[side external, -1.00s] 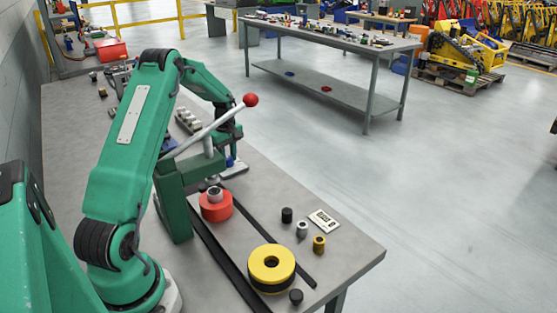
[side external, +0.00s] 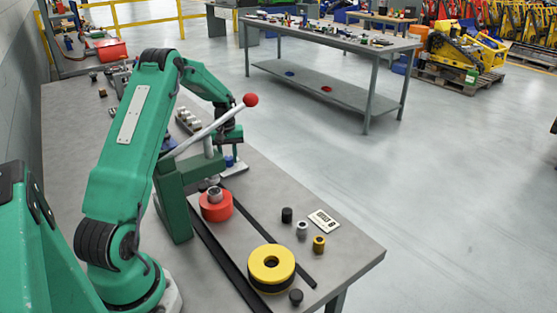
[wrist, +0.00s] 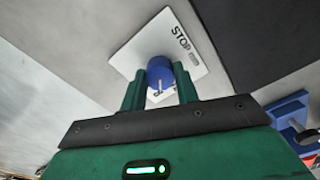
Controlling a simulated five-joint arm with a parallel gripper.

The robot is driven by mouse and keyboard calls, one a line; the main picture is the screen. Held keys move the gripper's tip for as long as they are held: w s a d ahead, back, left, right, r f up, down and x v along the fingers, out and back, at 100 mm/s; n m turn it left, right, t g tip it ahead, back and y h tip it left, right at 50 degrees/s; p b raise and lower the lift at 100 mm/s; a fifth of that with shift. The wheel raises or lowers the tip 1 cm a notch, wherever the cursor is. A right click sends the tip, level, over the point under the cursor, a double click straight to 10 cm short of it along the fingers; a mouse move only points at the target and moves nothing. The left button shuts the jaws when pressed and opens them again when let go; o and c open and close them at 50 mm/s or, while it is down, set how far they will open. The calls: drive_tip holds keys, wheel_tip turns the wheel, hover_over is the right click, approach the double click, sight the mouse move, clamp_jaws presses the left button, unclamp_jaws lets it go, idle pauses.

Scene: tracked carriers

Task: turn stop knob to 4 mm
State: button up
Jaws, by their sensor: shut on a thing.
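The stop knob (wrist: 160,70) is blue with a pale pointer line, on a white plate (wrist: 196,52) marked STOP in the wrist view. My gripper (wrist: 159,88) has a green finger on each side of the knob and is shut on it. The scale is mostly hidden behind the knob and fingers, so I cannot read the setting. In the side external view the knob (side external: 229,161) is a small blue patch beneath my gripper, beside the green press with its red-ball lever (side external: 251,100).
The green press frame (side external: 175,212) and slanted lever stand close to my arm. A red carrier (side external: 216,206) and a yellow carrier (side external: 271,263) sit by the dark rails. Small bushings and a label card (side external: 324,221) lie at the right. A blue part (wrist: 292,112) is near the wrist view's right edge.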

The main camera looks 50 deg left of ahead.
sight(228, 158)
drive_tip(key=m, duration=0.5)
drive_tip(key=shift+r+m, duration=0.1)
drive_tip(key=shift+m, duration=0.2)
drive_tip(key=m, duration=0.5)
idle(0.4)
drive_tip(key=o, duration=1)
drive_tip(key=shift+c, duration=0.2)
drive_tip(key=shift+r, duration=3.9)
